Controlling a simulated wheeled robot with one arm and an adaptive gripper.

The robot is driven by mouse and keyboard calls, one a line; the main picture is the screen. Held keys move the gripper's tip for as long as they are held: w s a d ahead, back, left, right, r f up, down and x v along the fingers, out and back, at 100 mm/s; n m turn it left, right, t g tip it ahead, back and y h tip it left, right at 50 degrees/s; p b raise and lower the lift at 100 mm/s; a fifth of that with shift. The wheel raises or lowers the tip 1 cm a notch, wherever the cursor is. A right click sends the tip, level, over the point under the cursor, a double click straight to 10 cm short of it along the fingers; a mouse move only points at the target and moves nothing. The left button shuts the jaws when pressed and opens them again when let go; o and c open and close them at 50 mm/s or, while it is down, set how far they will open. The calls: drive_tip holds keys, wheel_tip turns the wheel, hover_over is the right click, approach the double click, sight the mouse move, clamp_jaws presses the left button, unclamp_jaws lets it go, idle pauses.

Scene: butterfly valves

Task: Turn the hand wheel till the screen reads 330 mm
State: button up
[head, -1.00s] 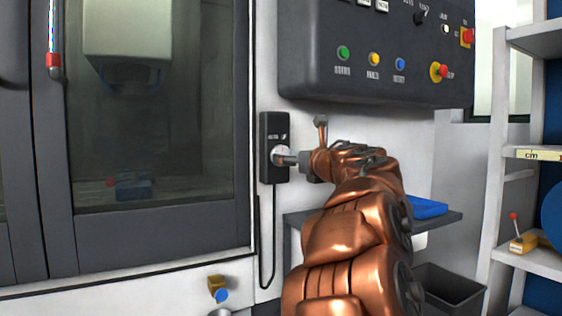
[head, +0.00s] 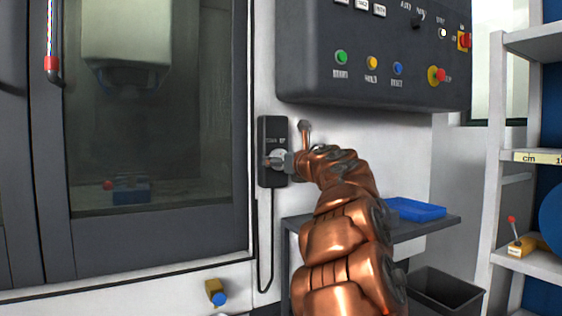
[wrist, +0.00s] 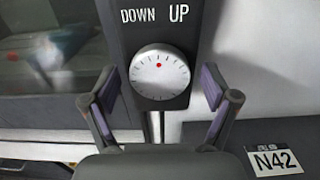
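The hand wheel (wrist: 160,78) is a round white dial with tick marks and a red dot near its top. It sits on a dark control box (wrist: 185,38) marked DOWN on the left and UP on the right. In the head view, the box (head: 273,135) hangs on the machine wall, and my gripper (head: 275,163) partly covers the wheel. In the wrist view, my gripper (wrist: 160,90) is open, its two fingers at the left and right of the wheel with gaps to it. No screen with a mm reading is in view.
The machine's window (head: 155,105) shows a blue vise (head: 131,189) inside. A dark panel (head: 375,55) with coloured buttons hangs above my arm. A shelf with a blue tray (head: 415,209) is at the right, above a dark bin (head: 445,290). A cable hangs below the control box.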

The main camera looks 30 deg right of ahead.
drive_tip(key=c, duration=1.1)
drive_tip(key=shift+m+p, duration=0.4)
drive_tip(key=shift+p, duration=0.1)
drive_tip(key=shift+m+p, duration=10.3)
drive_tip(key=shift+p, duration=0.7)
drive_tip(key=o, duration=1.1)
